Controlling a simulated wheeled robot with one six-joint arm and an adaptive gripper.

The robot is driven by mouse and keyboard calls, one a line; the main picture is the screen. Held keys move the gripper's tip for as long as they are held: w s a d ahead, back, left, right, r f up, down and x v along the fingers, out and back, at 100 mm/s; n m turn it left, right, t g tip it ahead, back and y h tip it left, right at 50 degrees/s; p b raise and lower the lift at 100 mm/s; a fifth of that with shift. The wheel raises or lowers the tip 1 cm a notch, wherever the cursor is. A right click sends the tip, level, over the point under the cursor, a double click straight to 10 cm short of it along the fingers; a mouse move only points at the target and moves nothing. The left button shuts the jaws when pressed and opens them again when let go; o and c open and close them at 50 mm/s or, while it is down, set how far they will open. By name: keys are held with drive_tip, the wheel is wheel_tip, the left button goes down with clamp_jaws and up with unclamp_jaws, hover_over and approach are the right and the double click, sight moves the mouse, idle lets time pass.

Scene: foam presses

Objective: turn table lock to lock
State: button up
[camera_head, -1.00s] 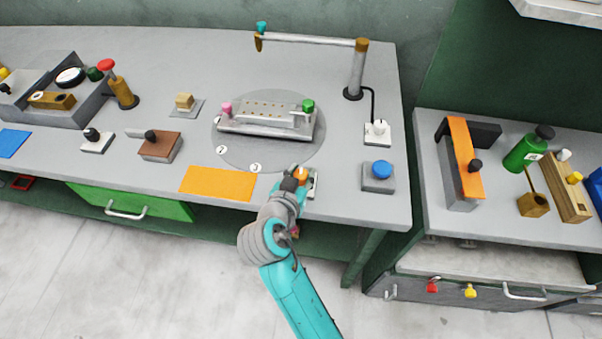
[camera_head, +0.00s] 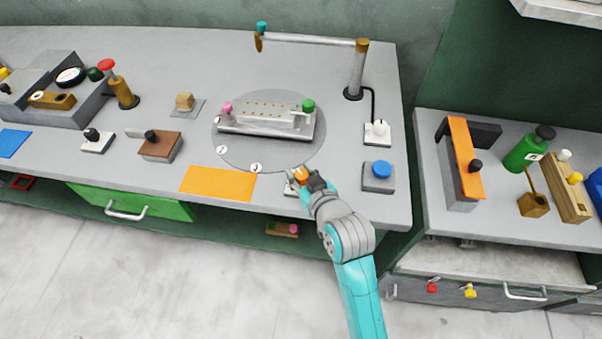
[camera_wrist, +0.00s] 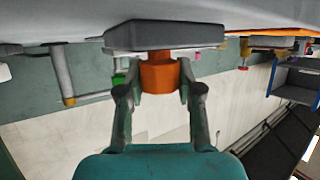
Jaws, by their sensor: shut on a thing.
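The table lock has an orange knob (camera_head: 299,173) on a pale base (camera_head: 290,188), at the front of the bench just below the round turntable (camera_head: 235,155). My gripper (camera_head: 306,180) is at the knob, coming in from the front right. In the wrist view the orange knob (camera_wrist: 159,77) sits between my two fingers, which are shut on it. The grey base (camera_wrist: 165,35) is just beyond the knob there. My gripper hides part of the base in the head view. The turntable carries a metal fixture (camera_head: 265,120) with a pink knob and a green knob.
An orange mat (camera_head: 218,184) lies left of the lock, and a blue button (camera_head: 381,169) on a grey box stands to the right. A pale switch box (camera_head: 377,134) and a lamp-like post (camera_head: 356,70) stand behind. A small block with coloured knobs (camera_head: 282,229) lies on the lower shelf.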

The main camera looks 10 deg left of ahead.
drive_tip(key=shift+n+g+y, duration=0.4)
drive_tip(key=shift+n+y, duration=0.3)
drive_tip(key=shift+g, duration=0.3)
drive_tip(key=o, duration=1.2)
drive_tip(key=v, duration=1.2)
drive_tip(key=shift+d+f, duration=0.1)
drive_tip(key=shift+f, duration=0.1)
